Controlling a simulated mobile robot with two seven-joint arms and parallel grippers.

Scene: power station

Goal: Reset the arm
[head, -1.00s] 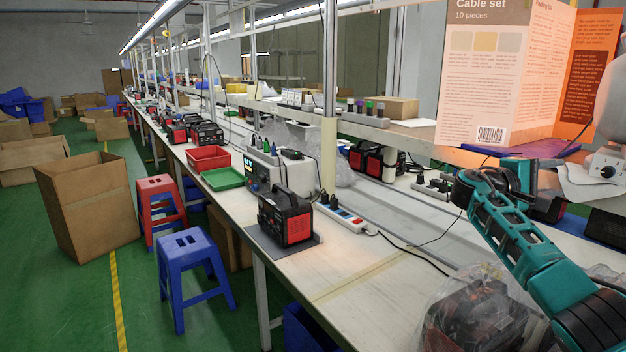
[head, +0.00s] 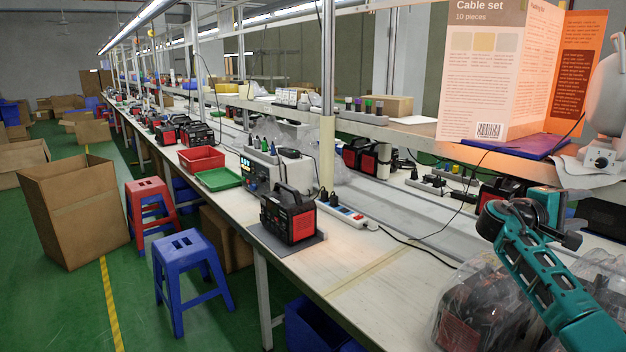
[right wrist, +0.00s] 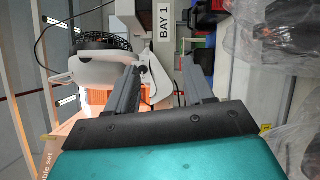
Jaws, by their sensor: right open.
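My right arm comes in from the lower right of the head view, over the bench. My right gripper (head: 572,228) is partly hidden behind its own teal wrist there. In the right wrist view my right gripper (right wrist: 160,78) is open, its two dark fingers apart with nothing held between them. Beyond the fingers are a white device with a dark grille (right wrist: 97,68) and a sign reading BAY 1 (right wrist: 164,38). My left gripper is in neither view.
A black and red power station (head: 290,216) stands on the bench (head: 355,285), beside a power strip (head: 342,213). A plastic-wrapped unit (head: 480,308) lies close to my right arm. A Cable set card (head: 490,75) stands on the shelf. Bare bench lies left of the wrapped unit.

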